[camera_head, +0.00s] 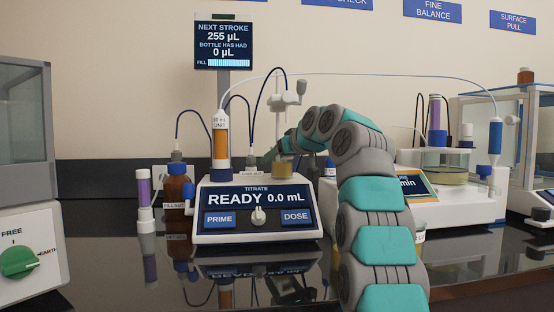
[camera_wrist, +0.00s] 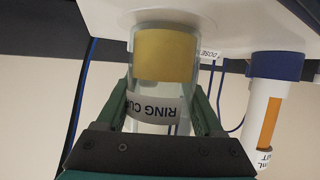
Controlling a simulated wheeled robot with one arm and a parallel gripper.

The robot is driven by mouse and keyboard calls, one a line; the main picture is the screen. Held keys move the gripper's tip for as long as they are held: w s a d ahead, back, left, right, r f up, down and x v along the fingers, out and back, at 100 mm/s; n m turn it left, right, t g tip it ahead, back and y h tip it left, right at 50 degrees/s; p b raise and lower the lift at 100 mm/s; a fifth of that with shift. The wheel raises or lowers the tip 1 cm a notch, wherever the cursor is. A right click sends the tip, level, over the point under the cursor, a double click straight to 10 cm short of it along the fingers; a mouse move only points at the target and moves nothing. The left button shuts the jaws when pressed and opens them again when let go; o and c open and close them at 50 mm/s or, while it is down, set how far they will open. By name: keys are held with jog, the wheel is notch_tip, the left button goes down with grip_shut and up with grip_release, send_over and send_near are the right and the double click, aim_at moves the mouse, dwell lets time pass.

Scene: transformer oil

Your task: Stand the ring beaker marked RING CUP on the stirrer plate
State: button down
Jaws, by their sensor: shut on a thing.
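The RING CUP beaker (camera_wrist: 165,57) is clear, with yellow liquid and a white label, and it appears upside down in the wrist view. In the head view the beaker (camera_head: 283,170) is small and partly covered, behind the titrator's display. My gripper (camera_wrist: 160,90) is shut on the beaker, one finger on each side. The stirrer plate (camera_wrist: 125,19) is a pale round disc at the beaker's base. The beaker looks upright over it; I cannot tell whether they touch.
The titrator (camera_head: 257,212) reads READY 0.0 mL. An amber syringe (camera_head: 221,140) stands left of the beaker, with a stand and tubing close by. A brown bottle (camera_head: 178,192) is further left. Another instrument (camera_head: 445,195) stands right of my arm.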

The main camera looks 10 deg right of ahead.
jog(key=shift+f, duration=0.1)
grip_release()
jog(key=b+v, duration=0.1)
jog(key=v, duration=0.7)
jog(key=shift+w+b, duration=0.1)
jog(key=shift+b, duration=0.3)
